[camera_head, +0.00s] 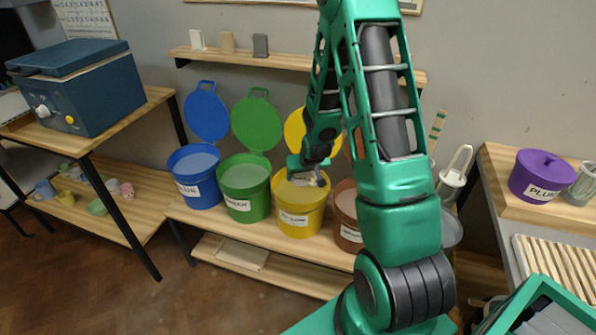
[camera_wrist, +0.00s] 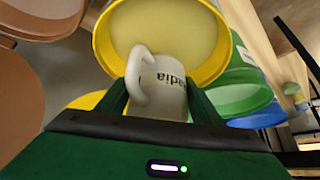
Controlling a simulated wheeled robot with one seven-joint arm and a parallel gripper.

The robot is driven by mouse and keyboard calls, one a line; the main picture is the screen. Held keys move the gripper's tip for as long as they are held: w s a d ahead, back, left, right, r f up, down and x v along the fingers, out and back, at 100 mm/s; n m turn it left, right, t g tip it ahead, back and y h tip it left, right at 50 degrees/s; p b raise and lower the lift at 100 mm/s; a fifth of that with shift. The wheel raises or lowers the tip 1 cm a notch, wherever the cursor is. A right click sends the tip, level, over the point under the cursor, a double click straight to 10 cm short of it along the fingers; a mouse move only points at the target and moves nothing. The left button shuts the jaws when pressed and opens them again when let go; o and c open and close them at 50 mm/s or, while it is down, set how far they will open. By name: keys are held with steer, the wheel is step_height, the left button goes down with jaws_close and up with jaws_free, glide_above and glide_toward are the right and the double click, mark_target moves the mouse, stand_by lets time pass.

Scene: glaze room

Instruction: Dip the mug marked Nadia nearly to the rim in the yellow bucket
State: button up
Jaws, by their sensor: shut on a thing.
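The yellow bucket (camera_head: 299,222) stands open on the bench between the green and brown buckets, with its lid raised behind. It holds pale yellow glaze. In the wrist view its rim (camera_wrist: 103,42) curves around the far side of the mug. My gripper (camera_head: 306,172) is over the bucket's mouth. In the wrist view my gripper (camera_wrist: 158,98) is shut on a whitish mug (camera_wrist: 170,88) with its handle at the left. The dark letters "adia" show on it; the start of the word is hidden. I cannot tell whether the mug touches the glaze.
A blue bucket (camera_head: 196,181), a green bucket (camera_head: 244,187) and a brown bucket (camera_head: 347,216) stand in the same row, close beside. A lidded purple tub (camera_head: 538,178) stands on the right-hand table.

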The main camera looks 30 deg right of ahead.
steer(key=shift+f, duration=2.2)
step_height(320, 180, down, 8)
steer(key=shift+s+f, duration=0.4)
steer(key=shift+f, duration=0.15)
steer(key=shift+d, duration=0.2)
stand_by(1.4)
step_height(320, 180, up, 7)
steer(key=shift+w+a, duration=0.15)
steer(key=shift+w, duration=0.2)
steer(key=shift+r, duration=1.75)
